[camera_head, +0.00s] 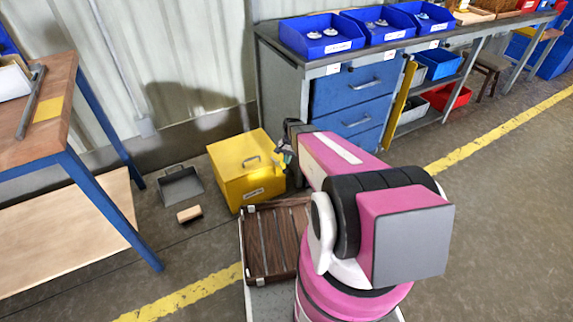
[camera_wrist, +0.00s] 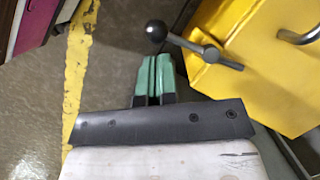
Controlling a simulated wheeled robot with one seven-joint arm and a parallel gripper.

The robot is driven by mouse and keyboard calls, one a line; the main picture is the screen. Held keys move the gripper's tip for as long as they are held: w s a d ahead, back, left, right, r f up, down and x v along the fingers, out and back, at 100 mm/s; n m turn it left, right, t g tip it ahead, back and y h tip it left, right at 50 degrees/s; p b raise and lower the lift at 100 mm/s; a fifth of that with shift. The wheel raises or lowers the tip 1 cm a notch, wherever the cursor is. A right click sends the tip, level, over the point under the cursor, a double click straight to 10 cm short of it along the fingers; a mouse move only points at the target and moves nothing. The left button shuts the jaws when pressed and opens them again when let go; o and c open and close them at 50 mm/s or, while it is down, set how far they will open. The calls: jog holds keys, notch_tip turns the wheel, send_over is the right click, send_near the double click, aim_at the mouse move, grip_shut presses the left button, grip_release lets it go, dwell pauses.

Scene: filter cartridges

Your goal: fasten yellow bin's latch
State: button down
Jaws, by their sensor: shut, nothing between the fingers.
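The yellow bin (camera_head: 232,186) stands on the floor by the wall, with its top down and a metal handle on it. In the wrist view the bin (camera_wrist: 262,50) fills the right side. Its latch (camera_wrist: 203,50) is a dark lever with a crosspiece at the bin's edge and a black ball knob (camera_wrist: 156,31) at the free end, pointing left. My gripper (camera_wrist: 157,62) has its green fingers shut together and empty, just below the knob in the picture; I cannot tell if they touch. In the head view my gripper (camera_head: 284,152) is at the bin's right side, partly hidden by my arm.
A blue-drawer workbench (camera_head: 345,105) stands behind right, a blue-legged table (camera_head: 95,190) at left. Open floor lies right.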

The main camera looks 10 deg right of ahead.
jog(key=v, duration=0.8)
jog(key=s+r+n+t+h, duration=0.2)
jog(key=s+r+n, duration=0.4)
jog(key=s+r, duration=0.8)
jog(key=s, duration=0.3)
jog(key=shift+a+r+n+t, duration=0.25)
jog(key=shift+a+n+t, duration=0.15)
